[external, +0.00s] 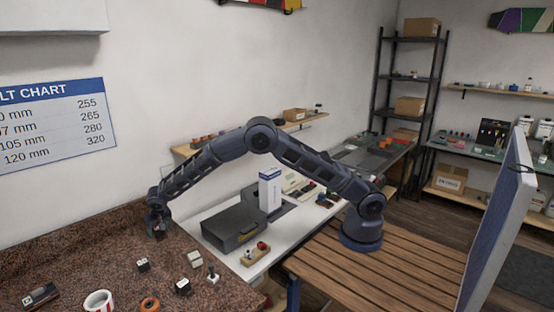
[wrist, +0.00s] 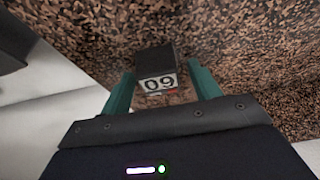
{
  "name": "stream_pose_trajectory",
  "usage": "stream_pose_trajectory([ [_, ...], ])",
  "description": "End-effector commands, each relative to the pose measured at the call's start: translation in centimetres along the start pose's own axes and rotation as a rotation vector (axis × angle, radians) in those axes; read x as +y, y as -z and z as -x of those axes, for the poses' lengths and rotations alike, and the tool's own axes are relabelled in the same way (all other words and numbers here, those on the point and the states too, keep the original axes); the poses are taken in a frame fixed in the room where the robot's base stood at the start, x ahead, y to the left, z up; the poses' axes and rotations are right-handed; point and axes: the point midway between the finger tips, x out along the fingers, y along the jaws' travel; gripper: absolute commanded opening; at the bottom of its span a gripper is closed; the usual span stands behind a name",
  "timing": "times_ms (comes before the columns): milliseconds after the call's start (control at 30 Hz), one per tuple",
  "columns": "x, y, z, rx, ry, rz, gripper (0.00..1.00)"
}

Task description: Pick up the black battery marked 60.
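The black battery (wrist: 156,57) has a white label whose digits read as 09 in the wrist view, which is 60 upside down. It is at the speckled brown counter, between the two green fingers of my gripper (wrist: 161,82). The fingers stand apart with narrow gaps showing beside the battery, so my gripper looks open around it. In the external view my gripper (external: 157,226) points down, low at the counter's back edge. The battery there is mostly hidden by the fingers.
The speckled counter (external: 75,258) also holds two small black-and-white blocks (external: 143,265) (external: 183,287), a white tape roll (external: 99,301), an orange ring (external: 150,304) and a small joystick-like part (external: 212,274). A dark grey case (external: 234,228) stands on the white bench to the right.

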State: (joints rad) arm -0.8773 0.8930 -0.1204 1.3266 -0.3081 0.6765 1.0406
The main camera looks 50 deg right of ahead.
Motion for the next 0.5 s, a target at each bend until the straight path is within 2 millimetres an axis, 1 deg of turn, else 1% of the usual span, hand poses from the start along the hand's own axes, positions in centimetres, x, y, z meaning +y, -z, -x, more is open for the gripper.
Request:
stream_pose_trajectory([
  [33,0.00,-0.01,0.00,0.000,0.000,0.000,0.52],
  [167,0.00,-0.02,0.00,0.000,0.000,0.000,0.26],
  [200,0.00,-0.03,0.00,0.000,0.000,0.000,0.18],
  [233,0.00,-0.03,0.00,0.000,0.000,0.000,0.13],
  [500,-0.01,0.04,0.14,0.000,0.000,0.000,0.13],
])
